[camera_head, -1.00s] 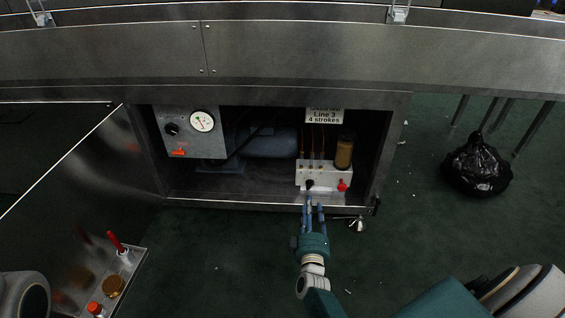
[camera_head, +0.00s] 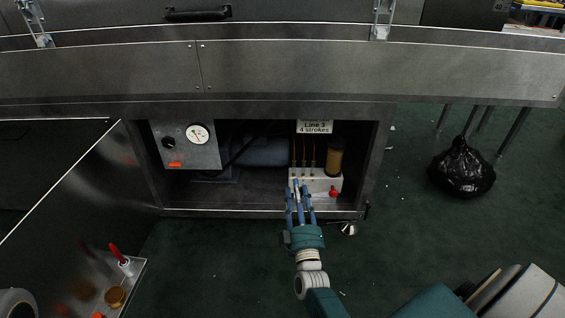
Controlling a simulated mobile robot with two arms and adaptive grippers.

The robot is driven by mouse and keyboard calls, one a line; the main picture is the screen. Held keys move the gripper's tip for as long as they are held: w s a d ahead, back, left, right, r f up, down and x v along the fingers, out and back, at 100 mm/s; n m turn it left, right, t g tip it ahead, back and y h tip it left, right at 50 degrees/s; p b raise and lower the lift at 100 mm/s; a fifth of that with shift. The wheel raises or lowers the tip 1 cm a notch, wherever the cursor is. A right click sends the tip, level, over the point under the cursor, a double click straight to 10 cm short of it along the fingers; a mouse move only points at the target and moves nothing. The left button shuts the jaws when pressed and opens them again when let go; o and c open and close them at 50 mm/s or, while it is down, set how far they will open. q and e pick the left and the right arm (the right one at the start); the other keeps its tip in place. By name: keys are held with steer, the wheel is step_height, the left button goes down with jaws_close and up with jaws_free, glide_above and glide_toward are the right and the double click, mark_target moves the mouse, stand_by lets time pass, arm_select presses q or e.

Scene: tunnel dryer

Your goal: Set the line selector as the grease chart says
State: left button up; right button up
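The grease chart (camera_head: 314,127) is a white label in the upper right of the open cabinet; it reads "Line 3, 4 strokes". Below it stands a white lubricator block (camera_head: 325,182) with thin copper lines, an amber reservoir (camera_head: 335,158) and a red knob (camera_head: 334,192). The black selector knob on the block's front is hidden behind my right gripper. My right gripper (camera_head: 299,190) reaches up from below, its blue fingers at the block's front left. The fingers look parted, but whether they touch or hold the selector I cannot tell. My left gripper is not in view.
A gauge panel (camera_head: 185,146) with an orange switch is at the cabinet's left. The cabinet's lower sill (camera_head: 240,212) runs beneath my fingers. A black bag (camera_head: 462,168) lies on the right.

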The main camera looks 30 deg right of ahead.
steer(key=a+r+t+y+p, duration=0.1)
steer(key=a+r, duration=0.1)
steer(key=r, duration=0.5)
steer(key=s+a+r+t+y+p, duration=0.1)
steer(key=a+r+t, duration=0.1)
steer(key=r, duration=0.5)
steer(key=shift+a+t, duration=0.3)
steer(key=shift+a, duration=0.55)
